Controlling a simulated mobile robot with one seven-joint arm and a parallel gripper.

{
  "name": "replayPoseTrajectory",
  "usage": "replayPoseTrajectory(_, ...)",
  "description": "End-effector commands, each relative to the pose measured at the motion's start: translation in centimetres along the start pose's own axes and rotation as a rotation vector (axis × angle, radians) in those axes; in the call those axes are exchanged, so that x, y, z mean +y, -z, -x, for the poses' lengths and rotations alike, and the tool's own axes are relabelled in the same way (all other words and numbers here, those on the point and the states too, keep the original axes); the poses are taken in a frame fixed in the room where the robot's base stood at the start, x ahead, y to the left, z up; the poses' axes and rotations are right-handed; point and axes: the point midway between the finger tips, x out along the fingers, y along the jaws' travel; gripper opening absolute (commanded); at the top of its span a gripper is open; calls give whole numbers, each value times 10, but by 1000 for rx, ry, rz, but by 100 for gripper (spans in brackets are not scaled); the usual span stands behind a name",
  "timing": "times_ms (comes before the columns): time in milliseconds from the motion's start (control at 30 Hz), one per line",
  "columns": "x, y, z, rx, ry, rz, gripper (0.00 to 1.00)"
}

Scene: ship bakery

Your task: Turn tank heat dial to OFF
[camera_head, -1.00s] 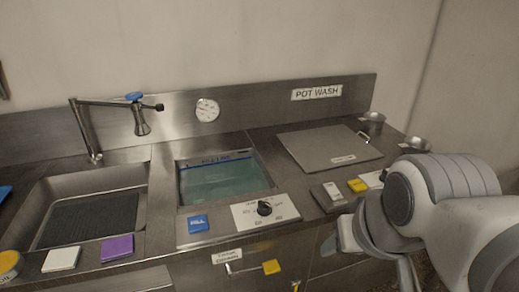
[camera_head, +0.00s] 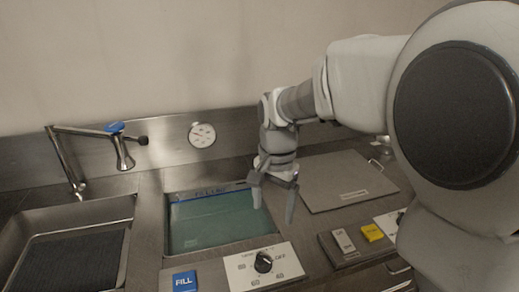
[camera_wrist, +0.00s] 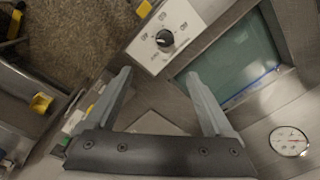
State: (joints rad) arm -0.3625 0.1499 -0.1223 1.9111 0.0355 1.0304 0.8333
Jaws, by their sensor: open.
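The tank heat dial (camera_head: 263,262) is a black knob on a white plate (camera_head: 240,270) in front of the water tank (camera_head: 215,222). The plate carries an OFF mark to the right of the knob and numbers around it. Its pointer direction is too small to read surely. The dial also shows in the wrist view (camera_wrist: 165,39), beyond my fingertips. My gripper (camera_head: 273,204) is open and empty, pointing down above the tank's right edge, behind and above the dial and apart from it. In the wrist view its two fingers (camera_wrist: 158,78) are spread wide.
A blue FILL button (camera_head: 184,282) sits left of the dial plate. A grey switch (camera_head: 343,243) and a yellow button (camera_head: 372,232) are to the right. A flat lid (camera_head: 345,180) lies behind them. A faucet (camera_head: 122,150) and round gauge (camera_head: 202,135) are at the back.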

Motion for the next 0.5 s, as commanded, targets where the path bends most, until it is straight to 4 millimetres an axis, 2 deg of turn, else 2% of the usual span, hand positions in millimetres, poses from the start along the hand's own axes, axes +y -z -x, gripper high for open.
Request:
replayPoseTrajectory(100,-16,1,-13,-17,-32,-43,88)
replayPoseTrajectory(200,-21,2,-20,-23,-45,-65,88)
replayPoseTrajectory(367,-23,2,-32,-25,-50,-74,88)
replayPoseTrajectory(500,-20,1,-56,-26,-52,-73,88)
